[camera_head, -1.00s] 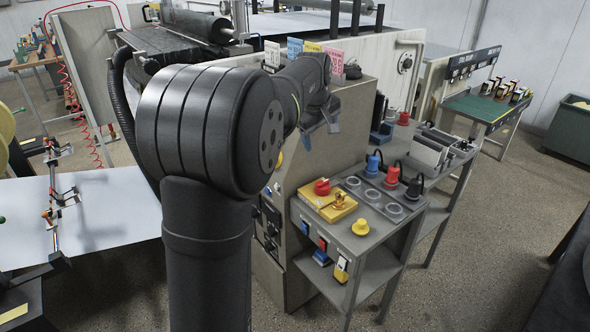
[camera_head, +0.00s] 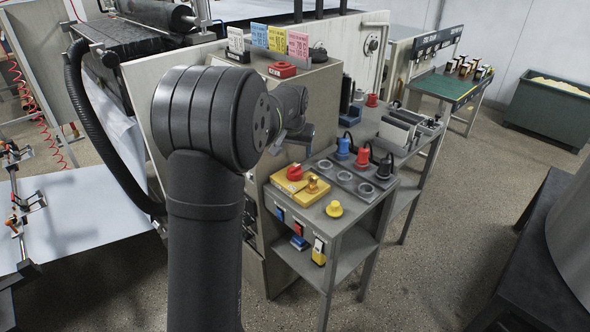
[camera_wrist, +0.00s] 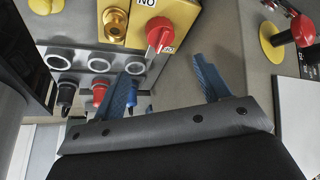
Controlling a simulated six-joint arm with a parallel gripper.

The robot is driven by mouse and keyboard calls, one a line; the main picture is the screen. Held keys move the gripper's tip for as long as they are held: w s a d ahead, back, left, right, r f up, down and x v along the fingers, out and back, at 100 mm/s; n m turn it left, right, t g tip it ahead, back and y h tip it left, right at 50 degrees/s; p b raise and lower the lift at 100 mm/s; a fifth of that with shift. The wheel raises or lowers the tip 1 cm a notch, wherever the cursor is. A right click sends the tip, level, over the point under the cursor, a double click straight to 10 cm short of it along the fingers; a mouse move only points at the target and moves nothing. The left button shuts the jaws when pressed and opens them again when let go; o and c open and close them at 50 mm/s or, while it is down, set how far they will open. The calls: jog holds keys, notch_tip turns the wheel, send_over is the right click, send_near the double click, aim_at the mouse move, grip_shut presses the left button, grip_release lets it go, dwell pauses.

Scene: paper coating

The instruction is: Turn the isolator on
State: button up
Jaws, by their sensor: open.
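The isolator is a yellow box (camera_head: 300,188) with a red rotary knob (camera_head: 294,172) and a brass part (camera_head: 312,184). It lies on the grey table beside the machine cabinet. In the wrist view the red knob (camera_wrist: 160,35) shows at top centre on the yellow face (camera_wrist: 178,12), with the brass part (camera_wrist: 116,22) to its left. An "ON" label (camera_wrist: 147,3) shows upside down above the knob. My gripper (camera_wrist: 167,58) is open and empty, its blue fingers apart with the knob just beyond the gap. In the head view my arm partly hides the gripper.
A yellow mushroom button (camera_head: 334,209) stands beside the isolator. Sockets and blue, red and black plugs (camera_head: 363,156) are behind it. A red button on a yellow base (camera_wrist: 275,42) shows at right in the wrist view. The cabinet (camera_head: 262,185) borders the table at left.

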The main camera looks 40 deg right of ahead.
aim_at(295, 169)
jog(key=x, duration=1.2)
jog(key=c, duration=1.4)
